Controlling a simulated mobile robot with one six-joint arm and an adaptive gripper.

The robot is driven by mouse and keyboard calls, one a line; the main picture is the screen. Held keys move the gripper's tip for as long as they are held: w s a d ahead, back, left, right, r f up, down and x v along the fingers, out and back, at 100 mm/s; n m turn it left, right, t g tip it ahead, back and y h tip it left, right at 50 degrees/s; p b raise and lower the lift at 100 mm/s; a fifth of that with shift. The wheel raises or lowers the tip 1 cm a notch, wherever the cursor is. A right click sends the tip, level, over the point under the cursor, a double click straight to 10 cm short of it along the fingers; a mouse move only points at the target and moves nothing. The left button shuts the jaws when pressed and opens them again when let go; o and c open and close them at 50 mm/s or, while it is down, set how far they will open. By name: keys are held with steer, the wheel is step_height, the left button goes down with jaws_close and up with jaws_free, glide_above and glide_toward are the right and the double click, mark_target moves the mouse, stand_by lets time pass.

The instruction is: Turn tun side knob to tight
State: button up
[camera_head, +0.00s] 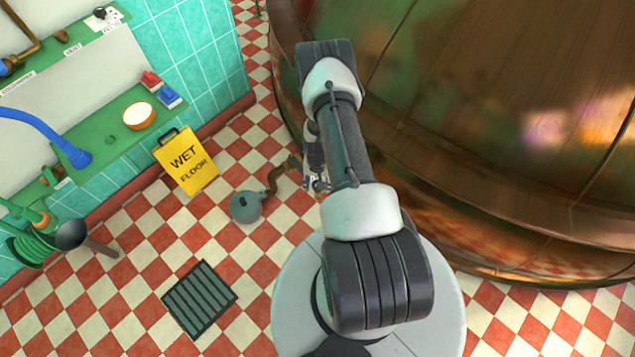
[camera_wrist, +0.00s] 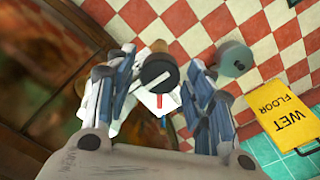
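A round black knob (camera_wrist: 158,72) with a pale line across its face shows in the wrist view, in front of a white plate (camera_wrist: 150,108). A small red mark and a blue mark show just below the knob. My gripper (camera_wrist: 160,62) is open, one finger on each side of the knob, with a gap visible on both sides. I cannot tell how far the knob is in depth from the fingertips. In the head view my gripper (camera_head: 318,182) is partly hidden behind my arm, beside the large copper tun (camera_head: 480,130); the knob is hidden there.
A yellow wet floor sign (camera_head: 187,162) stands on the checkered floor. A grey-green round object (camera_head: 246,206) with a copper pipe lies near my gripper. A floor drain (camera_head: 200,298) is lower left. Green shelves (camera_head: 115,128) and a blue hose (camera_head: 50,125) line the tiled wall.

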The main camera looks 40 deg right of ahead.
steer(key=shift+o, duration=0.3)
step_height(320, 180, up, 12)
stand_by(0.5)
stand_by(0.4)
steer(key=w+a+r+n+t, duration=0.1)
steer(key=w+a+r, duration=0.2)
steer(key=r, duration=0.8)
steer(key=w+a+r+n, duration=0.2)
steer(key=a+r, duration=0.1)
steer(key=r, duration=0.8)
steer(key=s+a+r+n+t, duration=0.1)
steer(key=s+a+r, duration=0.1)
steer(key=a+r, duration=0.35)
steer(key=s+a+r+n+t, duration=0.1)
steer(key=s+a+r, duration=0.15)
steer(key=r, duration=0.55)
steer(key=s+a+r+n, duration=0.2)
steer(key=s+a+r, duration=0.3)
steer(key=s, duration=0.2)
steer(key=s+a+r+n+t, duration=0.1)
steer(key=s+a+r, duration=0.3)
steer(key=s, duration=0.4)
steer(key=shift+s+a+r+n+t, duration=0.2)
steer(key=shift+a+r+n+t, duration=0.15)
steer(key=shift+n, duration=0.45)
